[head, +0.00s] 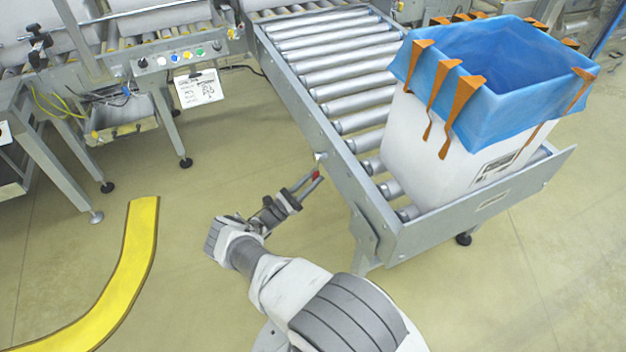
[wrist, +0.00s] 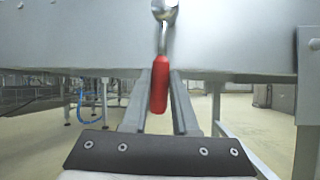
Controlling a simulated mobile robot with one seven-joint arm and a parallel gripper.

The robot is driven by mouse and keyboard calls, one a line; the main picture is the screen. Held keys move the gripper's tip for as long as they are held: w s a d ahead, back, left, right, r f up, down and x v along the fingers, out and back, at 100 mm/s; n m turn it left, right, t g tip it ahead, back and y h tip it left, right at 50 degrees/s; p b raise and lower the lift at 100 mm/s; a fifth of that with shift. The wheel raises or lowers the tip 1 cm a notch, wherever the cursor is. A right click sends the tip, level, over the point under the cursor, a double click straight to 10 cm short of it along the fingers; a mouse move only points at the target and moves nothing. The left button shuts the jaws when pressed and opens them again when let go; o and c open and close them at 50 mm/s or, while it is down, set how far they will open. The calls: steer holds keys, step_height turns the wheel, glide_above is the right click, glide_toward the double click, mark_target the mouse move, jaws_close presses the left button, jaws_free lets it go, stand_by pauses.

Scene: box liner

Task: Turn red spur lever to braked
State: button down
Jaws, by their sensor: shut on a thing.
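The red spur lever (wrist: 160,86) hangs straight down in the wrist view from a metal pivot (wrist: 165,10) on the side rail of the roller conveyor. Its red handle sits between the two fingers of my gripper (wrist: 162,100), which is shut on it. In the head view my gripper (head: 304,186) reaches from below left to the conveyor's near side rail. The red handle (head: 317,175) shows there as a small spot at the fingertips. The lever's braked and free marks cannot be made out.
The roller conveyor (head: 335,60) carries a white box (head: 430,150) with a blue liner (head: 455,110) and orange clips at its near end. A control panel (head: 180,56) with buttons stands at the upper left. A yellow floor strip (head: 140,240) curves at the left; the floor between is clear.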

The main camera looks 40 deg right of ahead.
steer(key=c, duration=0.7)
jaws_free()
steer(key=a, duration=0.4)
steer(key=w+a+f, duration=0.1)
steer(key=a, duration=0.4)
steer(key=w+a, duration=0.1)
steer(key=a, duration=0.4)
steer(key=shift+w+a+f, duration=0.2)
steer(key=shift+f, duration=0.05)
